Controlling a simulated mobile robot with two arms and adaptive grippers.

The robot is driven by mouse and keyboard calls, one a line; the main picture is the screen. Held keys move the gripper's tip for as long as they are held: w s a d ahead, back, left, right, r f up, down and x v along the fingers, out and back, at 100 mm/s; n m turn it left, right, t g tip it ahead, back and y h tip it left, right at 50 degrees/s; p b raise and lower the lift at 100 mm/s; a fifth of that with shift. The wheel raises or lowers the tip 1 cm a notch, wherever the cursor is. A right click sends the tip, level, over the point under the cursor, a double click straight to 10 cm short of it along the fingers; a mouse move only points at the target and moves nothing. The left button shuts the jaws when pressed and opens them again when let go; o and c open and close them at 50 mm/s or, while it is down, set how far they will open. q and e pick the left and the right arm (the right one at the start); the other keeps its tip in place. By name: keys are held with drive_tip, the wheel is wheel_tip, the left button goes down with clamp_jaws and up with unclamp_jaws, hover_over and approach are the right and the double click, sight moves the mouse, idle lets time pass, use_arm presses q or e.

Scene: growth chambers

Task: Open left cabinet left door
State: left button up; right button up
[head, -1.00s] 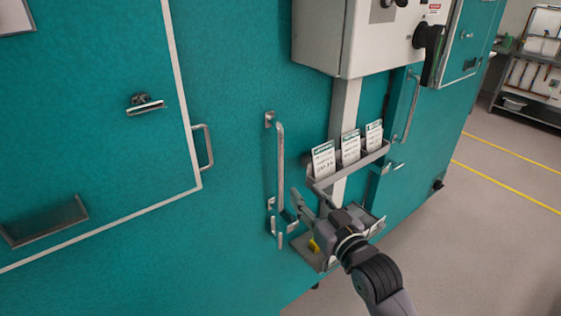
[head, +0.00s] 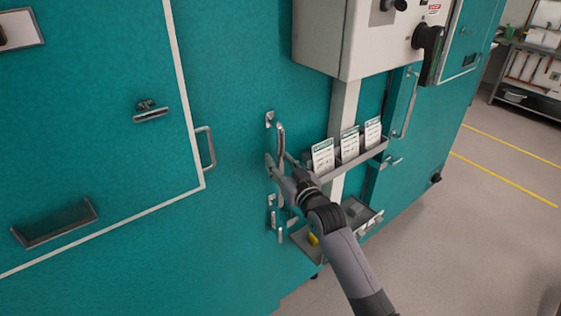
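A large teal cabinet front (head: 235,60) fills the left and middle of the head view. A long vertical metal bar handle (head: 281,138) is mounted on it, with a small latch (head: 280,225) below. My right gripper (head: 280,161) is at the middle of this bar, with one finger to its left and one to its right. The fingers look spread apart, and I cannot tell whether they touch the bar. The gripper covers part of the handle's lower half. A white-edged teal panel (head: 90,90) on the left has its own small handle (head: 207,150). My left gripper is not in view.
A grey control box (head: 320,40) juts out above right of the handle. Another teal door with a handle (head: 411,105) is further right. The floor at right is clear.

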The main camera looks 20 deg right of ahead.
drive_tip(key=shift+c, duration=0.2)
clamp_jaws()
idle(0.3)
idle(0.4)
